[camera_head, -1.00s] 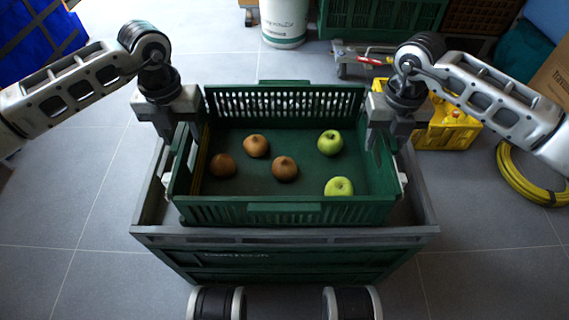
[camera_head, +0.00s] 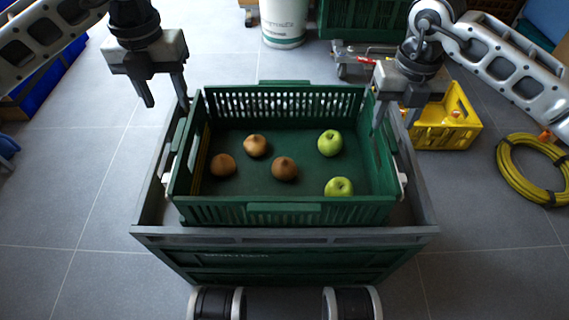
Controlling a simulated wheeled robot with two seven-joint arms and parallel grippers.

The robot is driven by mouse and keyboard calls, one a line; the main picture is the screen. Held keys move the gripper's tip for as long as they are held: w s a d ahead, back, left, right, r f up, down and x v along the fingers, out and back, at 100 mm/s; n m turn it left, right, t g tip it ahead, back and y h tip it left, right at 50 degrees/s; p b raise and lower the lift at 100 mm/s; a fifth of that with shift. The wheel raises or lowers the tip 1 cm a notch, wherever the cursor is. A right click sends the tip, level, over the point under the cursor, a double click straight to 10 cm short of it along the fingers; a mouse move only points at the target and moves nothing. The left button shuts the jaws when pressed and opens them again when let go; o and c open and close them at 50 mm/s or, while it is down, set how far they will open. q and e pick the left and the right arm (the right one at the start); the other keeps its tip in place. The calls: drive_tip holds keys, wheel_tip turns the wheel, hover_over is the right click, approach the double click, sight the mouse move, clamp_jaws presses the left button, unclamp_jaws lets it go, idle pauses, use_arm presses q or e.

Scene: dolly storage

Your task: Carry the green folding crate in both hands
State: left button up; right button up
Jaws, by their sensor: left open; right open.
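The green folding crate (camera_head: 285,212) sits upright inside the rim of a larger grey-edged green container. Several fruits lie in it: brown ones (camera_head: 285,168) at the left and middle, and two green apples (camera_head: 330,143) at the right. My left gripper (camera_head: 166,104) is open and empty, above and outside the crate's back left corner, apart from it. My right gripper (camera_head: 394,128) is open at the crate's right wall near the back corner. Its fingers overlap the wall in the picture; I cannot tell whether they touch it.
The larger container (camera_head: 285,238) surrounds the crate. A yellow crate (camera_head: 452,136) and a yellow coiled hose (camera_head: 510,172) lie on the floor at the right. A white bucket (camera_head: 284,22) and a metal trolley (camera_head: 350,60) stand behind. The floor at the left is mostly clear.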

drive_tip(key=shift+r, duration=2.75)
